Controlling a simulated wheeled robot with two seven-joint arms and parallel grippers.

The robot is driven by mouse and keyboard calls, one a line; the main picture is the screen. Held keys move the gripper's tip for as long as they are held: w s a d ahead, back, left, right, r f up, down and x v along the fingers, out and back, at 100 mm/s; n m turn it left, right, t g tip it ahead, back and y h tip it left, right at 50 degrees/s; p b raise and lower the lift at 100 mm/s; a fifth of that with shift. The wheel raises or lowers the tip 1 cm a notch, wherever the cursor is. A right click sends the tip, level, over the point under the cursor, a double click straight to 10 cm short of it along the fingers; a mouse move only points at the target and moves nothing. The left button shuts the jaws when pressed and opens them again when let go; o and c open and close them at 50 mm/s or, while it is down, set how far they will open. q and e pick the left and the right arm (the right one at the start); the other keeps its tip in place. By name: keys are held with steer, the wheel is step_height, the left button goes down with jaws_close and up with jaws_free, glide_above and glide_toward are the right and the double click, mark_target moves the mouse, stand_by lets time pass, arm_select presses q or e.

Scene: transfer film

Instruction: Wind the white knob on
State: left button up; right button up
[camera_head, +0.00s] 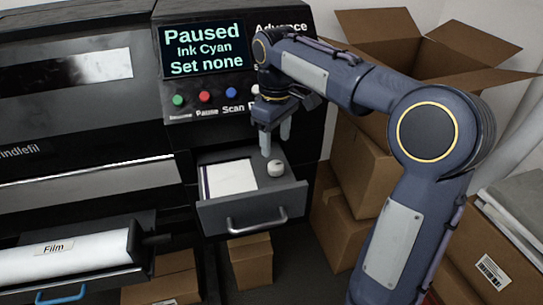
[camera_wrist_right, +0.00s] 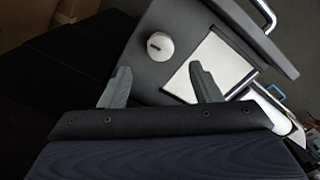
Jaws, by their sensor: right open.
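A small round white knob (camera_head: 276,168) with a dark mark on top sits on the grey open drawer (camera_head: 250,207), to the right of a white sheet (camera_head: 230,178). It also shows in the right wrist view (camera_wrist_right: 160,45), beyond the fingertips and roughly between them. My right gripper (camera_head: 276,143) is open and empty, pointing down above the back of the drawer, apart from the knob. In the wrist view its two fingers (camera_wrist_right: 161,70) are spread wide. My left gripper is not in view.
Above the drawer, the black machine's screen (camera_head: 204,48) reads "Paused, Ink Cyan, Set none". Coloured buttons (camera_head: 204,96) sit below it, partly hidden by my right arm. A film roll (camera_head: 70,255) lies at lower left. Cardboard boxes (camera_head: 360,160) stand close on the right.

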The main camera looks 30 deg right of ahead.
mark_target(276, 164)
step_height(276, 164, down, 7)
steer(key=shift+f, duration=0.1)
steer(key=shift+s, duration=0.1)
steer(key=shift+c, duration=0.4)
steer(key=c, duration=0.9)
steer(key=m, duration=0.2)
steer(key=shift+m+p, duration=0.3)
steer(key=shift+p, duration=0.1)
steer(key=shift+m+p, duration=0.3)
steer(key=shift+m, duration=1.2)
